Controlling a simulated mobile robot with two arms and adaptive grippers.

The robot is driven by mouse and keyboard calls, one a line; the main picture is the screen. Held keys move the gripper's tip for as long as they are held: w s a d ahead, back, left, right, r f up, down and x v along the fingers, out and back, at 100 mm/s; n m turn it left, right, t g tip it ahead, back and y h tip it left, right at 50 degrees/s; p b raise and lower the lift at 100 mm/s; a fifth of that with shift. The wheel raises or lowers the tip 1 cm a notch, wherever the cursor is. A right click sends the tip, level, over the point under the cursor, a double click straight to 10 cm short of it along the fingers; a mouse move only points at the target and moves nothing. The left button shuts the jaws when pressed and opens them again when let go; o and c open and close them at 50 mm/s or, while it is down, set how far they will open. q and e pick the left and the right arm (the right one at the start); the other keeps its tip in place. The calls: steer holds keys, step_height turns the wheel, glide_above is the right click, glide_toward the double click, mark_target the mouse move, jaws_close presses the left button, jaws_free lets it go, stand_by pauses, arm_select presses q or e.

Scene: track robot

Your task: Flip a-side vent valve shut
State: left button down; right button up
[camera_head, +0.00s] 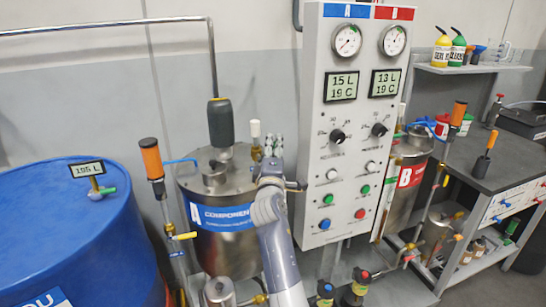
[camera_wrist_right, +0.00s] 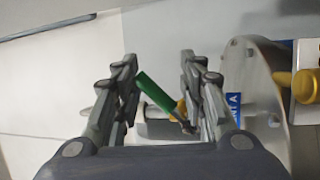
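The a-side tank (camera_head: 218,245) is a steel drum with a blue "A" label, left of the control panel. My right gripper (camera_head: 273,147) is at the upper right of this tank, and its fingers are small in the head view. In the right wrist view the right gripper (camera_wrist_right: 158,98) is open. A green lever (camera_wrist_right: 155,93), the vent valve's handle, slants between its fingers, from upper left to lower right. I cannot tell whether a finger touches it. A blue tag (camera_wrist_right: 235,107) with an "A" is just right of the fingers. My left gripper is not in view.
The control panel (camera_head: 350,215) stands close right of my right arm. A dark motor (camera_head: 221,122) rises from the tank lid. A blue drum (camera_head: 70,240) is at left, with an orange-handled device (camera_head: 151,158) beside it. A yellow part (camera_wrist_right: 304,85) is at the right in the wrist view.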

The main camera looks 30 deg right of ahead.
steer(key=shift+t, duration=0.3)
steer(key=r, duration=0.7)
steer(key=shift+a, duration=0.3)
steer(key=shift+d+r, duration=0.15)
